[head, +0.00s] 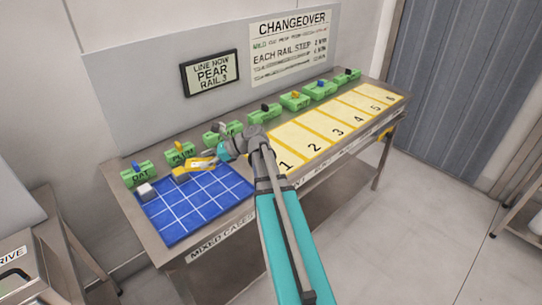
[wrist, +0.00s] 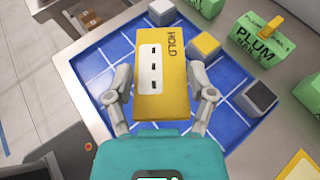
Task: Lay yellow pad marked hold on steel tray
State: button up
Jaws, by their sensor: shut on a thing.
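The yellow pad marked HOLD (wrist: 176,100) is between the two fingers of my gripper (wrist: 161,96), which is shut on it. The pad has a white panel with dark slots on its face. In the head view the yellow pad (head: 201,164) shows at the end of my arm, over the blue gridded mat (head: 196,208), with my gripper (head: 222,152) partly hiding it. I cannot make out a separate steel tray in either view.
Near the pad are a yellow-topped block (wrist: 206,45), a pale block (wrist: 160,12) and a dark-sided grey block (wrist: 261,96). The green PLUM holder (wrist: 258,42) stands beyond the mat. Several green holders line the table's back. Numbered yellow lanes (head: 340,130) lie right.

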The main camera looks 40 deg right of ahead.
jog(key=s+d+m+t+h, duration=0.2)
jog(key=s+d+m+h, duration=0.1)
jog(key=d, duration=0.6)
jog(key=s+d+m+t+h, duration=0.2)
jog(key=s+d+m+h, duration=0.2)
jog(key=d, duration=0.5)
jog(key=s+d+m+t+h, duration=0.2)
jog(key=s+d+m+h, duration=0.1)
jog(key=d, duration=0.7)
jog(key=shift+s+f+m+b, duration=0.3)
jog(key=shift+s+b, duration=0.1)
jog(key=shift+s, duration=0.25)
jog(key=shift+w, duration=0.1)
jog(key=w+f+b, duration=0.1)
jog(key=w, duration=0.2)
jog(key=w+d+f+b, duration=0.1)
jog(key=w+f+b, duration=0.1)
jog(key=w, duration=0.1)
jog(key=w+d+f+b, duration=0.1)
jog(key=w, duration=0.2)
jog(key=shift+f, duration=0.15)
jog(key=w+f+b, duration=0.2)
jog(key=f+b, duration=0.1)
jog(key=w+f+b, duration=0.1)
jog(key=b, duration=0.1)
jog(key=shift+w+d+f, duration=0.3)
jog(key=shift+w, duration=0.1)
